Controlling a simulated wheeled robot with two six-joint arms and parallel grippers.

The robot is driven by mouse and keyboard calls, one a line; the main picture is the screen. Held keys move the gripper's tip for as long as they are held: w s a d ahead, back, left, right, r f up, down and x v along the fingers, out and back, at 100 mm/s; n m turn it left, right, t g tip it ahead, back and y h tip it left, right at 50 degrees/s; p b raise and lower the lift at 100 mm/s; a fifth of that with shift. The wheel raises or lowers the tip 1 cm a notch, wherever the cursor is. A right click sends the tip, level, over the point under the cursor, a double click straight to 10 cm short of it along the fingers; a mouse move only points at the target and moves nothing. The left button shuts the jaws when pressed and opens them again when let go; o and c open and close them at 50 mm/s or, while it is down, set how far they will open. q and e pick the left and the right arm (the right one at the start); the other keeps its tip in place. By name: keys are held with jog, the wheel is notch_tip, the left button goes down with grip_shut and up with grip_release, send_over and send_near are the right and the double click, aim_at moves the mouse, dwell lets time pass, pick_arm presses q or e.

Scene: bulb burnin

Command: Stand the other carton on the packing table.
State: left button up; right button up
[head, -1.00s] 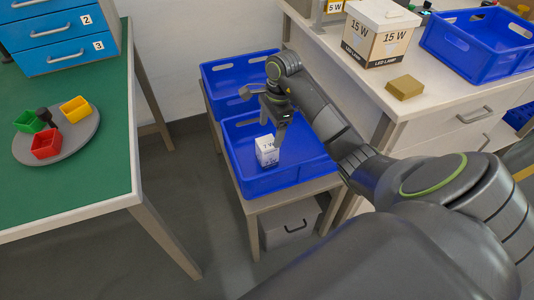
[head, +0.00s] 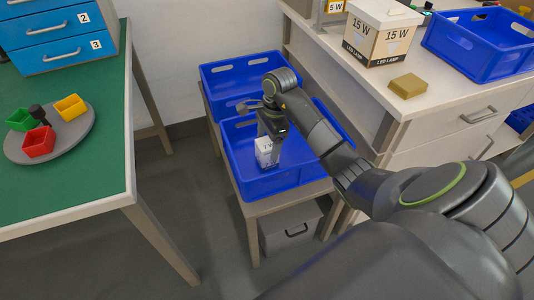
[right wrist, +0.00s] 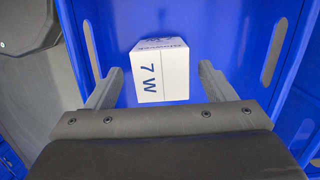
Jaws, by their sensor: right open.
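A small white carton (head: 265,152) marked 7 W stands in the front blue crate (head: 234,170) on a low stand. In the right wrist view the carton (right wrist: 160,70) lies ahead of and between the two fingers. My right gripper (head: 272,135) is over this crate, pointing down close above the carton, partly hiding it. Its fingers (right wrist: 158,88) are open on either side, with a gap to the carton. My left gripper is not in view. The table with a green top (head: 75,180) is at the left; I cannot tell whether it is the packing table.
A second blue crate (head: 222,78) stands behind the first. The white bench (head: 455,85) at right holds a 15 W box (head: 378,35), a tan block (head: 408,86) and another blue crate (head: 470,50). A grey round tray (head: 70,145) with coloured bins is on the green table.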

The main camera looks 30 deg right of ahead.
jog(key=f, duration=0.3)
jog(key=shift+w+a+f, duration=0.1)
jog(key=shift+a+f, duration=0.15)
jog(key=shift+f, duration=0.15)
jog(key=c, duration=1.1)
jog(key=shift+r, duration=0.15)
